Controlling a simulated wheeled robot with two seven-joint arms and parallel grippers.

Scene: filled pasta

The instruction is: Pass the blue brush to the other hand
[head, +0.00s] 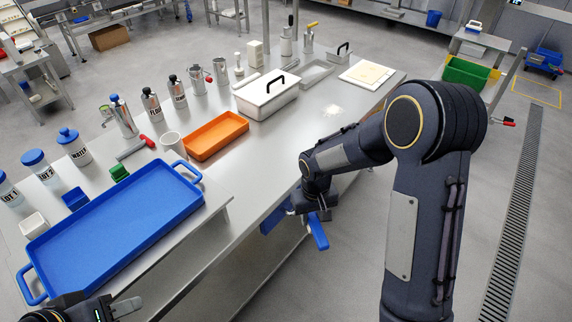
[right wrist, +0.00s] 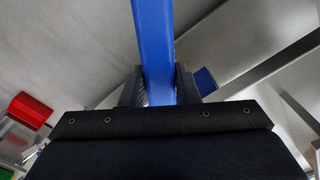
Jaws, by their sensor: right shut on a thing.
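The blue brush (head: 318,232) is in my right gripper (head: 308,212), beyond the front edge of the table and over the floor. Its blue parts show on both sides of the gripper. In the right wrist view the two dark fingers of my right gripper (right wrist: 160,88) are shut on the brush's blue shaft (right wrist: 154,40), which runs up out of the top of the picture. My left gripper (head: 115,308) is only partly in view at the bottom left, near the blue tray's front corner. Whether it is open or shut does not show.
A large blue tray (head: 40,252) lies on the near left of the steel table (head: 262,185). An orange tray (head: 215,152), a white lidded box (head: 262,108) and a red-handled tool (head: 135,147) lie behind it. Several bottles line the back.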

